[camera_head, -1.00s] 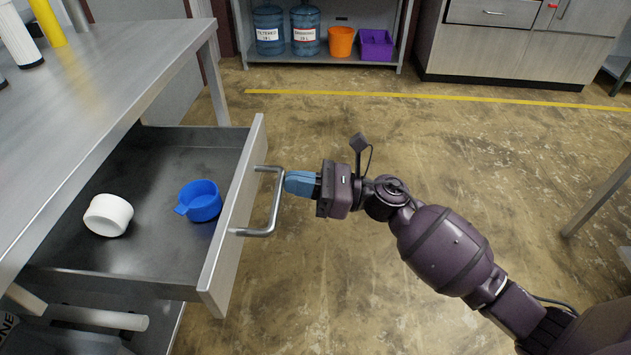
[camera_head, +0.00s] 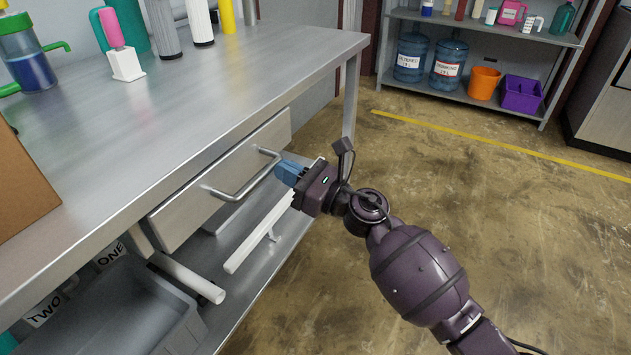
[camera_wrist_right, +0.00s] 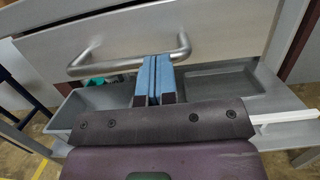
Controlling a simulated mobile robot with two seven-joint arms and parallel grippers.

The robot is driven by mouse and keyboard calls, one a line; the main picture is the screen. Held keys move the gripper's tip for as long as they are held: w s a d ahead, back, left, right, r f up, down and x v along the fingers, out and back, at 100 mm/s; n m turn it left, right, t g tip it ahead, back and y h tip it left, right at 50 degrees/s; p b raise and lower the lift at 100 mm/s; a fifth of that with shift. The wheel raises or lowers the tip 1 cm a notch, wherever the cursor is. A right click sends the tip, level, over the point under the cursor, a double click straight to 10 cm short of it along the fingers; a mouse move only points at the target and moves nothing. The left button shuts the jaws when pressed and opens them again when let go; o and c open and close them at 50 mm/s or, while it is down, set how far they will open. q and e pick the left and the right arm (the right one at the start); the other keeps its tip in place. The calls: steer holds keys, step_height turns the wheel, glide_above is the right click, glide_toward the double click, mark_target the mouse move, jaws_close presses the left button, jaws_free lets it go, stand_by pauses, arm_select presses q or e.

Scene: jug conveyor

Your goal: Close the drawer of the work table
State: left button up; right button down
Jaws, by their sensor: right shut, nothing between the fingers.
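The drawer (camera_head: 222,184) of the work table (camera_head: 225,75) shows only its front panel, close under the tabletop edge. The drawer's metal bar handle (camera_head: 260,178) sticks out from the front. My right gripper (camera_head: 288,172) has its blue fingers shut and empty, beside the handle's far end. In the right wrist view the shut fingers (camera_wrist_right: 153,78) overlap the handle bar (camera_wrist_right: 110,66) and point toward the drawer front (camera_wrist_right: 215,35). I cannot tell whether they touch it. My left gripper is out of view.
Bottles and tubes stand on the tabletop, with a cardboard box (camera_head: 22,190) at left. The floor (camera_head: 520,245) to the right is clear.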

steer(key=shift+x, duration=1.05)
